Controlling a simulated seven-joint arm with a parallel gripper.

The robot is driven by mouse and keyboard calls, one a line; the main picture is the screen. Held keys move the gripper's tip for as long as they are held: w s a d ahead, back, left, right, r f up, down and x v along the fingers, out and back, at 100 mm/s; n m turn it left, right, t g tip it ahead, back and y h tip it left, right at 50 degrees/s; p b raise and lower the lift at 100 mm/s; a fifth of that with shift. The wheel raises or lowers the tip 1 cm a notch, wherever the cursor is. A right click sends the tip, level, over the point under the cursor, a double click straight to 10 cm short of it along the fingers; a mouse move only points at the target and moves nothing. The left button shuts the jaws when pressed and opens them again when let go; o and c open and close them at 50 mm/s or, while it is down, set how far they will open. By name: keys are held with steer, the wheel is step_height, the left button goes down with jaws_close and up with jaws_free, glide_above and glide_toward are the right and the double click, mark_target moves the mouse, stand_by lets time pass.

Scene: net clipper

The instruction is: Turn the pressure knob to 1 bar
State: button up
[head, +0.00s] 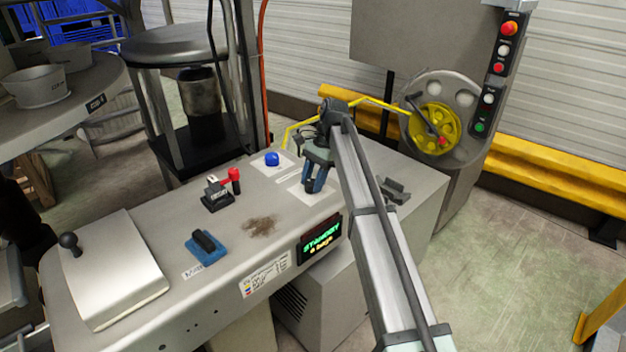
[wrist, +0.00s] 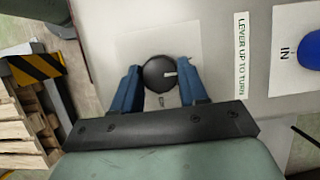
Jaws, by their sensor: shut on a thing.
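The pressure knob (wrist: 158,74) is a round black knob with a white pointer line, on a pale square plate (wrist: 182,38) in the wrist view. The pointer is toward the right of that picture. My gripper (wrist: 160,78) has its two blue fingers on either side of the knob, shut on it. In the head view my gripper (head: 314,184) reaches down to the machine top (head: 150,232) near its far right corner, and the knob is hidden there. A small mark beside the knob is too small to read. The display (head: 321,238) shows green "STANDBY" and a yellow line I cannot read surely.
A blue button (head: 272,159) marked IN in the wrist view (wrist: 312,50) is close to the knob. A red-handled lever (head: 234,175) and a blue-based black handle (head: 206,246) stand on the machine top. A label reads "LEVER UP TO TURN" (wrist: 241,56).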

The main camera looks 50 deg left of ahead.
stand_by(0.4)
steer(key=o, duration=1.1)
steer(key=shift+c, duration=0.2)
steer(key=v, duration=0.2)
steer(key=w+v, duration=0.1)
steer(key=v, duration=0.2)
steer(key=shift+a+r, duration=0.1)
steer(key=shift+a, duration=0.05)
steer(key=w, duration=1.1)
